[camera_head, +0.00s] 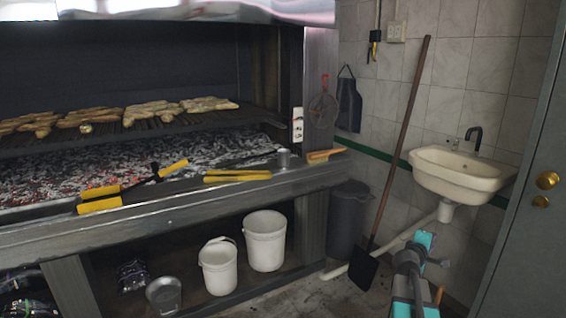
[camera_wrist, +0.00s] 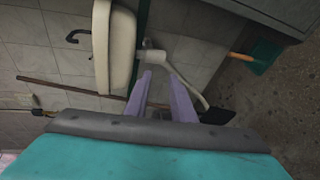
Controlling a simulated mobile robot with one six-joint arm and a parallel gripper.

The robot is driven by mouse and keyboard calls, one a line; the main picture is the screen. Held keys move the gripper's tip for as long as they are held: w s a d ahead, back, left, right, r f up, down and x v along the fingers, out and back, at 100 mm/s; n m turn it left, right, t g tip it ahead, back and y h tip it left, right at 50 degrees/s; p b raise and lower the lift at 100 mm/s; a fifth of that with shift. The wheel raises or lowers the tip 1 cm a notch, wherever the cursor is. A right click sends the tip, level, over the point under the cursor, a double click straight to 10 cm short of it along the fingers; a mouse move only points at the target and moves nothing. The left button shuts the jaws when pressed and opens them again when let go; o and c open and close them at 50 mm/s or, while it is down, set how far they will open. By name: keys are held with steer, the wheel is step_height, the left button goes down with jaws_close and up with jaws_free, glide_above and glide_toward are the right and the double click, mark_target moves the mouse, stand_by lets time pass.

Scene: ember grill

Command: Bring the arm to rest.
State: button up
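My arm (camera_head: 416,272), teal and grey, shows at the lower right of the head view, in front of the wall below the sink. My gripper (camera_wrist: 158,76) shows in the wrist view with its two pale purple fingers apart and nothing between them. The view past the fingers is turned on its side, with the sink and its drain pipe beyond the fingertips. In the head view the fingers cannot be made out.
A white sink (camera_head: 462,172) hangs on the tiled wall, left of a grey door (camera_head: 520,230). A long-handled shovel (camera_head: 398,145) leans beside a dark bin (camera_head: 347,222). The grill counter (camera_head: 200,204) holds yellow-handled tools; white buckets (camera_head: 265,243) stand below.

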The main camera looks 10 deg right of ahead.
steer(key=w+a+f+g+y+p, duration=0.1)
steer(key=w+a+f+y+p, duration=0.2)
steer(key=a+f, duration=1.25)
steer(key=s+a+f+g+y+p, duration=0.1)
steer(key=s+a+f+y+p, duration=0.1)
steer(key=s+a+f, duration=0.35)
steer(key=s+a+f+g+y+p, duration=0.1)
steer(key=s+a+f+g+y, duration=0.15)
steer(key=a+f, duration=0.55)
steer(key=s+a+f+m+g+y+p, duration=0.1)
steer(key=s+a+f+g, duration=0.1)
steer(key=s+a+f, duration=0.5)
steer(key=s+a+f+m+g+y+p, duration=0.15)
steer(key=s+a+f, duration=0.25)
steer(key=s, duration=0.5)
steer(key=s+a+m+g+y, duration=0.1)
steer(key=s+a+m+g, duration=0.1)
steer(key=s+a, duration=0.3)
steer(key=s+a+f+m+g+y, duration=0.1)
steer(key=s+a, duration=0.4)
steer(key=s, duration=0.7)
steer(key=m+g, duration=0.1)
steer(key=g, duration=0.1)
steer(key=shift+m+g+y+p, duration=0.3)
steer(key=shift+m+y+p, duration=0.05)
steer(key=shift+y+p, duration=0.05)
steer(key=shift+s, duration=0.1)
